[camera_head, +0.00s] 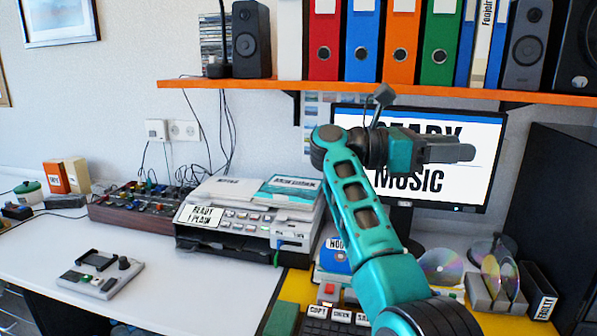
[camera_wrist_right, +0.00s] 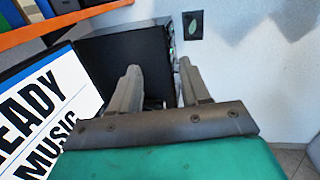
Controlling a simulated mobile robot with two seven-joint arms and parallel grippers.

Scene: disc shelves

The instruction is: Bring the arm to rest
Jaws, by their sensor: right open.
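My right arm (camera_head: 362,205) is teal and rises from the bottom of the head view, bent at a dark joint. My right gripper (camera_head: 468,152) points to the right in front of the monitor, above the desk. In the wrist view the two grey fingers of my right gripper (camera_wrist_right: 158,72) stand apart with nothing between them. The gripper is open and empty. My left gripper is in neither view.
A monitor (camera_head: 486,190) reading "MUSIC" stands behind the arm, partly hidden. An orange shelf (camera_head: 270,86) with binders runs above. Discs in a rack (camera_head: 478,299) stand below right. A black cabinet (camera_head: 549,190) is at right. The front left desk (camera_head: 190,285) is mostly clear.

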